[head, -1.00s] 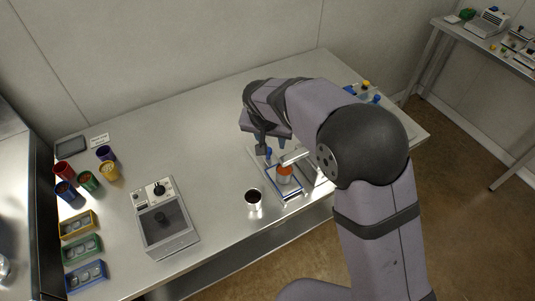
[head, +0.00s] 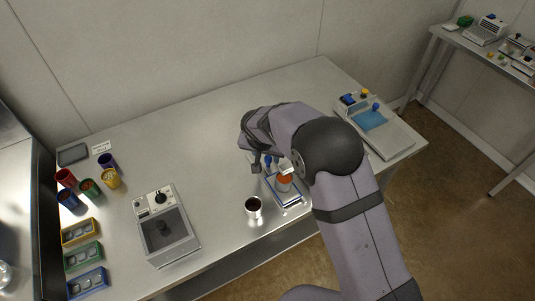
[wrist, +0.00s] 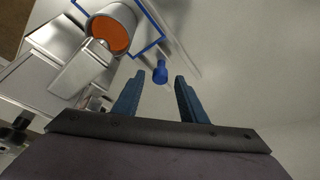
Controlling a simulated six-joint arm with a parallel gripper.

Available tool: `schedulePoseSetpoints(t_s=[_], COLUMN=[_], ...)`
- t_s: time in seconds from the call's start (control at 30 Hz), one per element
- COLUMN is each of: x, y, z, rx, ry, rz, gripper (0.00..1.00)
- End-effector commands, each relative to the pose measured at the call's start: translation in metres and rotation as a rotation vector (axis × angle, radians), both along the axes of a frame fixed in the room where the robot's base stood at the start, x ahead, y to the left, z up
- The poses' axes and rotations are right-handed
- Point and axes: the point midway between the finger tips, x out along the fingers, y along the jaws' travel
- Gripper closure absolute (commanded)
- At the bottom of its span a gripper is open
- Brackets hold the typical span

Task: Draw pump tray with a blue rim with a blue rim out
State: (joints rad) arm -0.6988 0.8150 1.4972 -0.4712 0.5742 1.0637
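The pump tray with a blue rim (head: 292,203) lies near the table's front edge, and its blue rim also shows at the top of the wrist view (wrist: 147,14). A metal cup with orange contents (head: 284,183) stands in the tray; in the wrist view the cup (wrist: 112,28) is at upper left. A blue knob (wrist: 160,72) shows beyond the gap between my fingertips. My gripper (wrist: 155,80) is open and empty, its two blue fingers apart. In the head view my arm hides part of the pump and its right side.
A dark-filled cup (head: 253,207) stands left of the tray. A grey machine (head: 165,228) with an open basin is further left, with coloured cups (head: 88,187) and several small trays (head: 85,256) beyond. A flat device with a blue pad (head: 372,119) is at back right. The table's back middle is clear.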

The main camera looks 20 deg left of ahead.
Motion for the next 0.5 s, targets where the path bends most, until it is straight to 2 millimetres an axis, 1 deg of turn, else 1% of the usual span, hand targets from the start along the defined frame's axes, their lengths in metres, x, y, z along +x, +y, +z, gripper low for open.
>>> schedulePoseSetpoints(t_s=[0.17,0.4,0.43,0.47,0.5], x=[0.0029,0.0031,0.003,0.003,0.003], y=[0.0,0.0,0.0,0.0,0.0], z=[-0.006,-0.0069,-0.007,-0.007,-0.0069], rx=[0.002,0.001,0.001,0.001,0.001], ry=[-0.001,-0.001,-0.001,-0.001,0.0], rz=[-0.001,-0.001,-0.001,-0.001,-0.001], gripper=[0.62,0.62,0.64,0.71,0.81])
